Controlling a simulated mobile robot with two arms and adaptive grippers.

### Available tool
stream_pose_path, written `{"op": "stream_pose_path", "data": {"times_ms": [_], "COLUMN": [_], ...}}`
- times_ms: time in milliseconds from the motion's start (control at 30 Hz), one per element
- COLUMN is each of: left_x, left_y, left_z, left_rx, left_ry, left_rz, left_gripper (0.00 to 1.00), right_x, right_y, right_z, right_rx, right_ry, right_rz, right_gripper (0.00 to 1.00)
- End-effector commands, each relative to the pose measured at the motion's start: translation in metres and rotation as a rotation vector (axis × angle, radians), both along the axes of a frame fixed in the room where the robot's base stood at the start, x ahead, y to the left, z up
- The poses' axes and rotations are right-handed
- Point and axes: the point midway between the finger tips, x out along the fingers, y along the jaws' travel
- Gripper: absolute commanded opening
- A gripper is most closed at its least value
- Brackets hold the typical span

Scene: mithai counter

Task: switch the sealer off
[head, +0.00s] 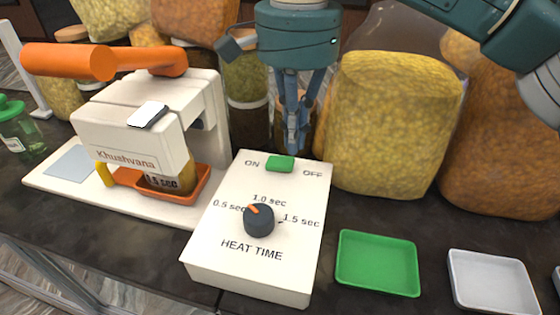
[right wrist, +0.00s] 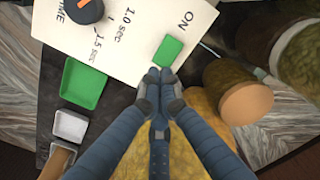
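The sealer's white control box (head: 210,235) stands on the dark counter, with a heat-time knob (head: 259,219) on its top. Its green switch (head: 280,163) sits between the ON and OFF labels, nearer the box's far edge. In the right wrist view the green switch (right wrist: 168,51) lies just beyond my fingertips. My right gripper (head: 293,143) points down just behind and right of the switch, with its fingertips together and nothing between them. It also shows in the right wrist view (right wrist: 153,78). Whether it touches the switch I cannot tell. My left gripper is not in view.
A white Khushvana machine (head: 95,125) with an orange handle stands left of the box. Large filled bags (head: 390,120) and jars (head: 247,85) stand close behind. A green tray (head: 377,263) and a white tray (head: 492,282) lie to the right.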

Motion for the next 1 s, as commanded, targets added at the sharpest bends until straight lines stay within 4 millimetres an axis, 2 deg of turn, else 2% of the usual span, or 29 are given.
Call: {"op": "stream_pose_path", "data": {"times_ms": [1000], "left_x": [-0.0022], "left_y": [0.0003], "left_z": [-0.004], "left_rx": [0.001], "left_ry": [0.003], "left_rz": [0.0], "left_gripper": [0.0], "right_x": [-0.0001], "right_y": [0.0001], "right_z": [-0.0058], "right_rx": [0.0], "right_ry": [0.0], "right_rz": [0.0], "right_gripper": [0.0]}}
